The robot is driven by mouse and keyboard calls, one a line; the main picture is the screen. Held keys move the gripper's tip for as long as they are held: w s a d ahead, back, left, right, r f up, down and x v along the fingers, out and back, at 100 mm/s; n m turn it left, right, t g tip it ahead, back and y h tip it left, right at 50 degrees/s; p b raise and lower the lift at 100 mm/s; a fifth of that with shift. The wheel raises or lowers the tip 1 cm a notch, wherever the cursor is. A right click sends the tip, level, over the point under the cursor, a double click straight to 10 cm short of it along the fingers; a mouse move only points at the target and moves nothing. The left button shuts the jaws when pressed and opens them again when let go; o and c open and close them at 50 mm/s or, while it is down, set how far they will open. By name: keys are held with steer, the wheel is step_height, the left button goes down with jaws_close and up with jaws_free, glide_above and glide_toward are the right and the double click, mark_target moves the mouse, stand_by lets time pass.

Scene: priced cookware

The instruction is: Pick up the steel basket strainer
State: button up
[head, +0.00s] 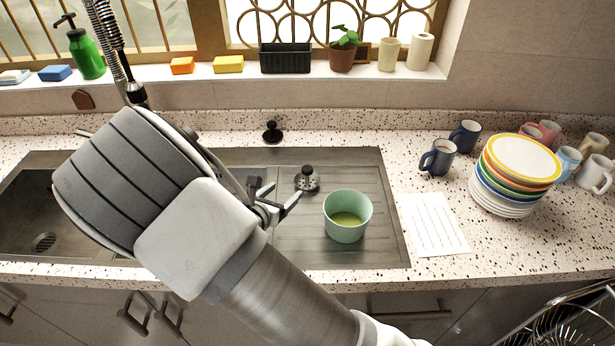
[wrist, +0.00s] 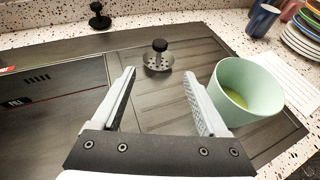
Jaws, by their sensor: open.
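The steel basket strainer (head: 307,181) is a small perforated steel cup with a black knob on top. It stands on the ribbed drainboard of the sink (head: 290,228). In the wrist view the strainer (wrist: 158,62) stands ahead of my gripper (wrist: 160,82), in line with the space between the fingers. My gripper (head: 275,198) is open and empty, to the left of the strainer in the head view and apart from it. A green bowl (head: 347,222) with yellowish contents stands close by on the drainboard, near the right finger in the wrist view.
A black stopper (head: 271,132) stands on the counter behind the sink. Right of the sink are a paper sheet (head: 433,224), blue mugs (head: 437,158) and a plate stack (head: 513,172). The drainboard around the strainer is clear except for the bowl.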

mark_target(305, 172)
steer(key=p+x, duration=0.2)
steer(key=x, duration=1.5)
steer(key=shift+w, duration=0.1)
jaws_close()
